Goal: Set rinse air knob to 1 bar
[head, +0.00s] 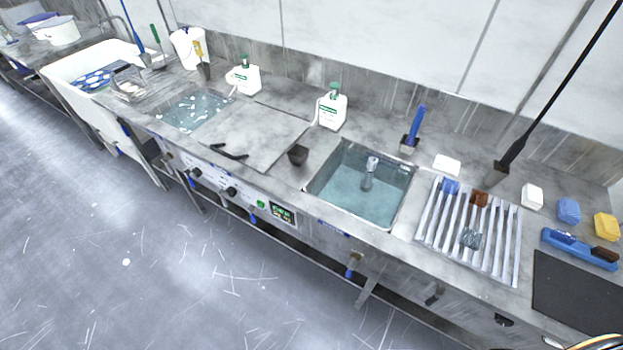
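Two round black knobs sit on the front panel below the counter, a left one (196,173) and a right one (231,191). To their right are a green button (262,204) and a small lit display (283,213). Farther right on the front are a dark fitting (434,297) and a dark round part (503,320). The labels and settings are too small to read, so I cannot tell which is the rinse air knob or its pressure.
Blue-handled valves (351,268) stick out below the counter front. A water-filled sink (350,200) and a slatted rack (450,245) holding brushes are set in the counter. White bottles (332,108) stand behind. The floor (200,270) in front is clear.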

